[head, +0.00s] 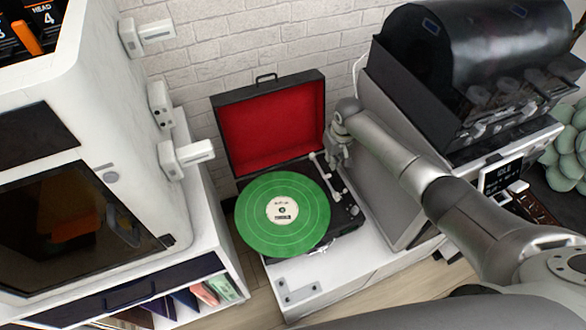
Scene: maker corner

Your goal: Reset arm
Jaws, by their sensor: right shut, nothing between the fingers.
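My right arm (400,165) comes in from the lower right and bends down at its far end. My right gripper (337,164) hangs over the right side of an open turntable case, near the hinge side and close to the tonearm (331,180). Its fingers look shut and empty; whether they touch the tonearm or case I cannot tell. A green record (257,228) with a pale label lies on the turntable. The raised lid (270,120) has a red lining and stands against the wall side. My left gripper is not in view.
The turntable stands on a white cabinet (350,270). A white machine with a dark window (68,226) stands at left, with sleeves on a shelf below. A machine with a dark curved cover (450,50) stands close to my right arm. A plant (565,145) is at far right.

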